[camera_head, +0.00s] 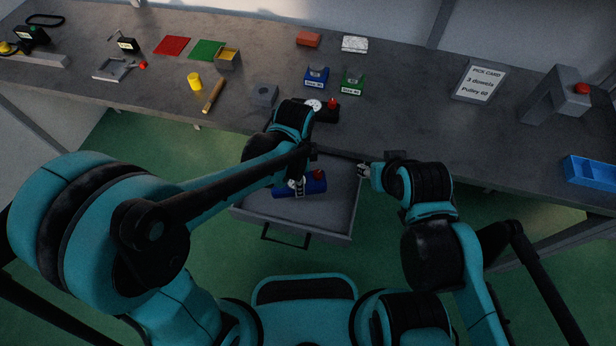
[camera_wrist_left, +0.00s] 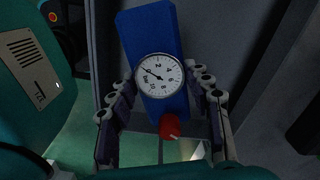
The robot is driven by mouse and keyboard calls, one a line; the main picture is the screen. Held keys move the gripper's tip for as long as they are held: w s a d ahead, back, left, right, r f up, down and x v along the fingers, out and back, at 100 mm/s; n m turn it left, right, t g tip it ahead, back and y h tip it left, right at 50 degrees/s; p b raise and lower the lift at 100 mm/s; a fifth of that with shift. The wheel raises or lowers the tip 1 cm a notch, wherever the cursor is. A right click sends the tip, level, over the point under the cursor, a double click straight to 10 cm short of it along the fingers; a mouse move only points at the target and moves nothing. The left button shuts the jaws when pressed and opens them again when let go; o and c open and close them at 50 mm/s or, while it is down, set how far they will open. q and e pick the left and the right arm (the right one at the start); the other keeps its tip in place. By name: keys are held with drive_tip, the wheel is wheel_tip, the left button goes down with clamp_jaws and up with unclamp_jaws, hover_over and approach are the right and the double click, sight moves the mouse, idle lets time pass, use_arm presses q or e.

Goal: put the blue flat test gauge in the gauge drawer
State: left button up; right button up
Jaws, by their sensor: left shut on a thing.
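The blue flat test gauge (camera_head: 315,187) has a white dial and a red knob. My left gripper (camera_head: 299,188) is shut on it, with fingers on both sides in the left wrist view, where the gauge's blue body (camera_wrist_left: 149,32) shows clearly. In the head view the gauge is over the open grey gauge drawer (camera_head: 330,223), within its outline. I cannot tell whether it touches the drawer floor. My right gripper (camera_head: 364,170) is by the drawer's right back corner; its finger opening is unclear. My left arm hides part of the drawer.
A black gauge (camera_head: 326,112) with a red knob lies on the bench (camera_head: 410,125) behind the drawer. Blue (camera_head: 316,77) and green (camera_head: 352,82) labelled holders stand beyond it. A grey press (camera_head: 556,95) and a blue bin (camera_head: 592,171) are at the right. The visible drawer floor is clear.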

use_arm(q)
wheel_tip(320, 180, down, 8)
drive_tip(key=b, duration=0.3)
drive_tip(key=shift+f, duration=0.2)
drive_tip(key=shift+a+f, duration=0.1)
drive_tip(key=o, duration=1.4)
drive_tip(key=shift+c, duration=0.2)
wheel_tip(320, 180, up, 12)
drive_tip(key=p, duration=0.4)
drive_tip(key=shift+p, duration=0.35)
drive_tip(key=s+a+r+n+t, duration=0.2)
drive_tip(key=a+r+n+t, duration=0.1)
drive_tip(key=a+n, duration=0.5)
drive_tip(key=s+a+r+n+t, duration=0.2)
drive_tip(key=a+r+n+t, duration=0.2)
drive_tip(key=a+n, duration=0.5)
wheel_tip(320, 180, up, 2)
drive_tip(key=shift+s+a+r, duration=0.25)
drive_tip(key=shift+s+a, duration=0.1)
drive_tip(key=shift+s, duration=0.05)
